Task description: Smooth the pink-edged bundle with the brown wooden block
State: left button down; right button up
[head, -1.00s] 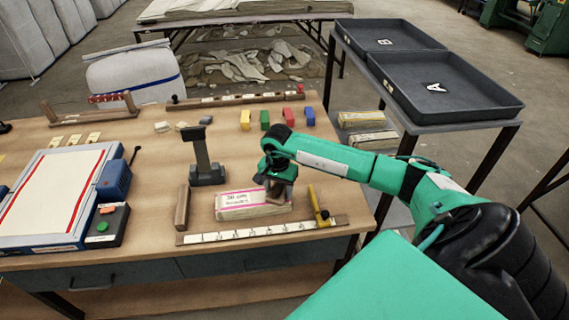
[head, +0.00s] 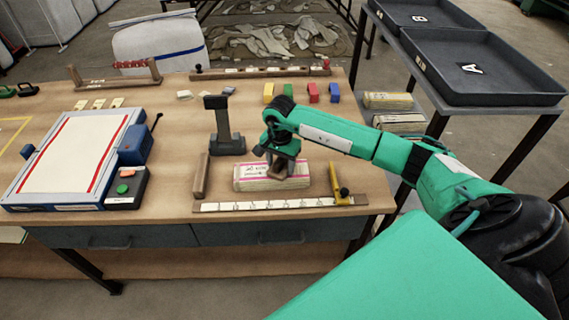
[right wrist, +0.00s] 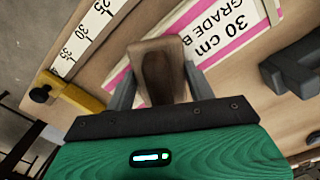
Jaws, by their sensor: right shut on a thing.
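The pink-edged bundle (head: 250,176) lies flat on the table behind the ruler strip. Its printed top and pink edges also show in the right wrist view (right wrist: 217,33). My right gripper (head: 279,165) is over the bundle's right part. It is shut on the brown wooden block (right wrist: 160,72), which stands between its two fingers. The block is at the bundle's top; I cannot tell whether it presses on it. The block hides part of the bundle's print in the right wrist view. My left gripper is in neither view.
A ruler strip (head: 270,205) with a yellow stop (head: 337,185) runs in front of the bundle. A wooden bar (head: 201,176) lies to its left and a dark stand (head: 224,130) behind. Coloured blocks (head: 313,92) stand further back. Trays A (head: 500,92) and B are at the right.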

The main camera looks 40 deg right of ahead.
jog(key=shift+r, duration=0.1)
jog(key=shift+d+r+p, duration=0.1)
jog(key=shift+r+p, duration=0.95)
jog(key=shift+r, duration=1.9)
jog(key=shift+r+p, duration=0.35)
jog(key=shift+r, duration=1.2)
